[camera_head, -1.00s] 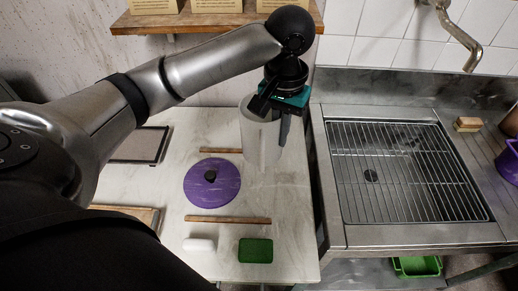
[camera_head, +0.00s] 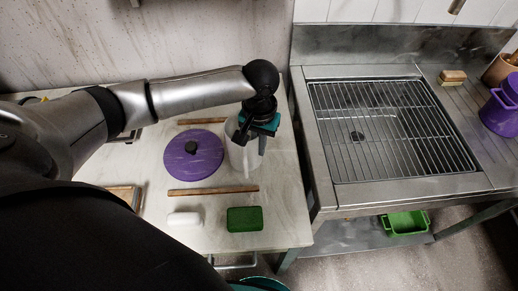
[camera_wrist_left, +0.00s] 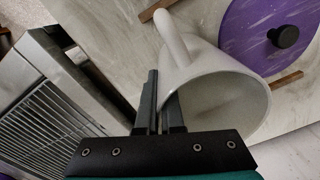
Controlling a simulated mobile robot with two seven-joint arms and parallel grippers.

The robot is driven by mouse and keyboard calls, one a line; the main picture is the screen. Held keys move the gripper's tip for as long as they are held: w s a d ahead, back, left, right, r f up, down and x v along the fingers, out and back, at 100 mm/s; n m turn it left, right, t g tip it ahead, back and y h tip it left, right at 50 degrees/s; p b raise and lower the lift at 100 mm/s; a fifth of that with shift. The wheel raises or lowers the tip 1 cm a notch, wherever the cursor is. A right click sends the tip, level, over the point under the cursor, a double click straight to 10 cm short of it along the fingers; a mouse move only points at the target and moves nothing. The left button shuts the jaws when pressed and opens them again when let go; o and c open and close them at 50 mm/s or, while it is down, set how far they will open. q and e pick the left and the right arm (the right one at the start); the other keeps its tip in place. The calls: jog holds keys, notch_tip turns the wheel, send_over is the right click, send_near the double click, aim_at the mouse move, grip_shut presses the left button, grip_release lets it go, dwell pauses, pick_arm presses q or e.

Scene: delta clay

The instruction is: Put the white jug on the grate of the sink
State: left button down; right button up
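The white jug (camera_head: 236,152) is over the right part of the pale table, right of the purple lid. My left gripper (camera_head: 250,137) is at its rim. In the left wrist view my left gripper (camera_wrist_left: 160,112) has its fingers close together at the rim of the jug (camera_wrist_left: 225,85), with the jug's wall between them; the handle is at the top of that view. I cannot tell if the jug's base touches the table. The sink (camera_head: 402,190) is at the right, and its wire grate (camera_head: 420,135) is bare. My right gripper is out of view.
On the table lie a purple lid (camera_head: 180,165), two wooden strips, a green block (camera_head: 245,219) and a white block (camera_head: 184,218). A gap separates table and sink. A brush (camera_head: 453,77) and purple pot (camera_head: 503,107) stand right of the grate.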

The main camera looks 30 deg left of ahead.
pick_arm(q)
jog(key=shift+f, duration=0.6)
jog(key=c, duration=1.1)
grip_release()
jog(key=shift+f, duration=0.1)
jog(key=shift+o, duration=0.2)
